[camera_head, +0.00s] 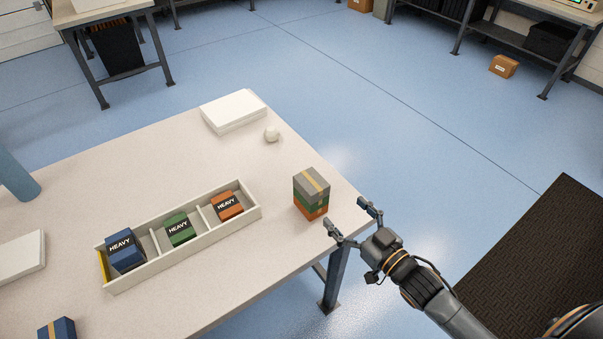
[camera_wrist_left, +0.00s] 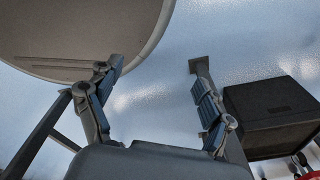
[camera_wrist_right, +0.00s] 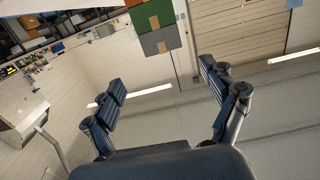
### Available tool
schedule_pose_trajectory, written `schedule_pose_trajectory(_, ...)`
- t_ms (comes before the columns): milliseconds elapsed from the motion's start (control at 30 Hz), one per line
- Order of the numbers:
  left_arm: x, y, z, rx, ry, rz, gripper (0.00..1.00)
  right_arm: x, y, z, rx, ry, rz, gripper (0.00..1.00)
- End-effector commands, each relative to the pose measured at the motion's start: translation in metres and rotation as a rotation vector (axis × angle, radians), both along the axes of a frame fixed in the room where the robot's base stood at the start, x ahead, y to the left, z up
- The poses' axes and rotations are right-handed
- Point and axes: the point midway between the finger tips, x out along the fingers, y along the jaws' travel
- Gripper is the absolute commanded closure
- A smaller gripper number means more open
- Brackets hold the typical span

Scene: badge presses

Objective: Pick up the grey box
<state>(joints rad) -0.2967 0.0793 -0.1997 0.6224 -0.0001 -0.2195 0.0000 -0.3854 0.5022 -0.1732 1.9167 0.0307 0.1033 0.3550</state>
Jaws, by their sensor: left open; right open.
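The grey box (camera_head: 313,181), with a yellow stripe, is the top of a stack near the table's right edge. Under it are a green box (camera_head: 312,200) and an orange box (camera_head: 316,213). In the right wrist view the stack shows upside down at the top, with the grey box (camera_wrist_right: 160,41) lowest. My right gripper (camera_head: 348,214) is open and empty, beside the stack at its lower right in the head view, apart from it. My left gripper (camera_wrist_left: 157,65) is open and empty in the left wrist view, and outside the head view.
A divided tray (camera_head: 200,240) holds blue, green and orange boxes marked HEAVY. Another blue box (camera_head: 57,329) is at the front left. The table (camera_head: 250,275) is bare between tray and stack.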

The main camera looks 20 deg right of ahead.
Motion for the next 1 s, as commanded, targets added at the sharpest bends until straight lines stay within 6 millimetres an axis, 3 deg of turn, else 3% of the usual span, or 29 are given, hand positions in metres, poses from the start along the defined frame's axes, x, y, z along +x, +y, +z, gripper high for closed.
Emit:
schedule_pose_trajectory(400, -0.013, 0.001, 0.009, 0.002, 0.02, 0.0, 0.2, 0.066, 0.024, -0.002, -0.001, -0.001, -0.002, 0.15)
schedule_pose_trajectory(667, -0.004, 0.001, 0.013, 0.001, 0.006, -0.001, 0.2, 0.082, 0.031, -0.003, 0.0, 0.0, -0.001, 0.15)
schedule_pose_trajectory(1000, -0.002, 0.0, 0.025, 0.001, 0.003, -0.001, 0.2, 0.121, 0.048, -0.006, 0.0, 0.0, -0.002, 0.15)
